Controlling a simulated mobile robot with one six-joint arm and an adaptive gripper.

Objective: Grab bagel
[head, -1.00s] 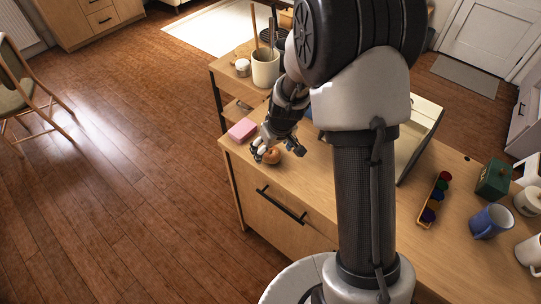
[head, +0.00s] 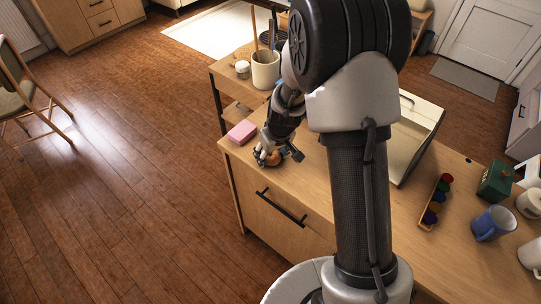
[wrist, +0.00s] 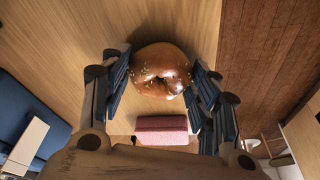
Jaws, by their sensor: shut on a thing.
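The bagel (wrist: 160,71) is round, glossy brown and seeded, with a small hole in its middle. In the wrist view it sits between the two blue-padded fingers of my gripper (wrist: 160,88). In the head view the bagel (head: 274,158) is partly hidden by my gripper (head: 270,155), near the front left part of the wooden counter (head: 312,184). My gripper is shut on the bagel. I cannot tell whether the bagel still touches the counter.
A pink block (head: 242,132) lies just beside the bagel; it also shows in the wrist view (wrist: 162,130). A cream utensil pot (head: 265,72) stands behind. A cream tray (head: 413,150), a row of coloured pots (head: 434,203) and a blue mug (head: 491,223) are to the right.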

